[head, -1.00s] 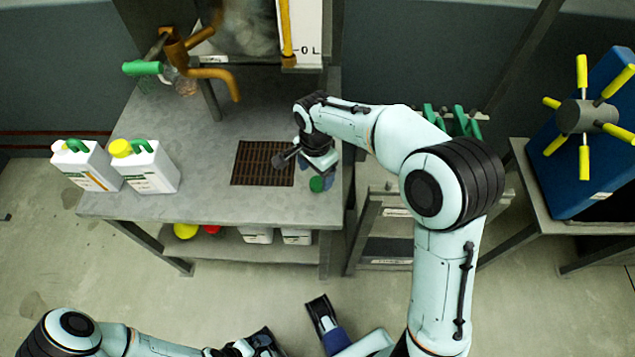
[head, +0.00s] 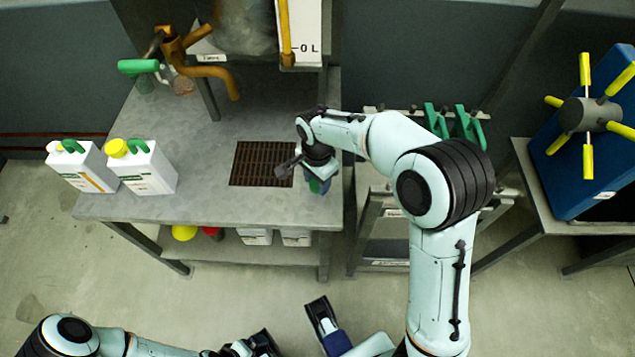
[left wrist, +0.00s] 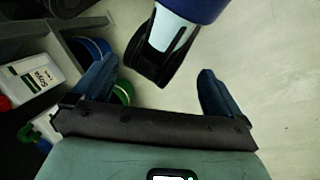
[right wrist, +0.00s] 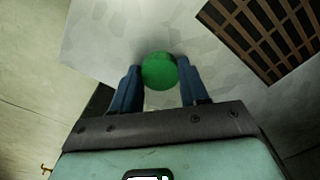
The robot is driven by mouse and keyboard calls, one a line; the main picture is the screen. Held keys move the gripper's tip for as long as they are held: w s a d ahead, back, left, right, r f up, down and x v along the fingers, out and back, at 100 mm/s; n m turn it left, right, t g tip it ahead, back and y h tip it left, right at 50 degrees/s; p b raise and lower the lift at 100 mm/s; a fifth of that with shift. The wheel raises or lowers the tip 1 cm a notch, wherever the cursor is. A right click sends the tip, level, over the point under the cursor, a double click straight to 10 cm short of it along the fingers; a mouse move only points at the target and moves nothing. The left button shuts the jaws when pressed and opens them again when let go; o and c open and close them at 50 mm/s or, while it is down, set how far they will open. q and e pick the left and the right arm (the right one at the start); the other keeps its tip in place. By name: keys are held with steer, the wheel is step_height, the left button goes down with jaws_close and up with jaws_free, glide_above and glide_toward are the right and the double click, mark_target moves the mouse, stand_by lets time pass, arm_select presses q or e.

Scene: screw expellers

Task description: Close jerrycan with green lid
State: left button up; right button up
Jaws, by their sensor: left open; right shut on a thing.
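The green lid (right wrist: 159,71) is round and sits between the blue fingers of my right gripper (right wrist: 158,78), which is shut on it. In the head view my right gripper (head: 318,180) is at the right end of the metal table and partly hides the lid. The left white jerrycan (head: 77,171) stands at the table's left end and has a green handle; I cannot tell whether its neck is covered. The other white jerrycan (head: 149,173) beside it has a yellow lid (head: 116,148). My left gripper (left wrist: 160,80) is open and empty, low in front of the table.
The metal table (head: 210,208) has a brown grate (head: 262,163) left of my right gripper. An orange spout (head: 212,73) and a green-handled tap (head: 138,66) stand over its back. The lower shelf holds containers with yellow and red lids. The table's front middle is clear.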

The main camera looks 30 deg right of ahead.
mark_target(317, 183)
arm_select(q)
steer(key=shift+g, duration=0.5)
steer(key=s+r+p, duration=0.1)
steer(key=r+p, duration=0.2)
steer(key=s+r+p, duration=0.1)
steer(key=p, duration=0.1)
steer(key=shift+s+d+r, duration=0.2)
steer(key=shift+s+d, duration=0.05)
steer(key=shift+s, duration=0.05)
arm_select(e)
step_height(317, 183, up, 20)
arm_select(q)
step_height(317, 183, up, 9)
steer(key=w+p, duration=0.2)
steer(key=p, duration=0.7)
arm_select(e)
steer(key=w+a+f+n, duration=0.3)
steer(key=a+f+n, duration=0.2)
steer(key=n, duration=1)
step_height(317, 183, down, 2)
steer(key=shift+a+f, duration=0.1)
steer(key=shift+a, duration=0.1)
arm_select(q)
steer(key=shift+s+r, duration=0.1)
steer(key=shift+c, duration=0.3)
arm_select(e)
steer(key=shift+s, duration=0.1)
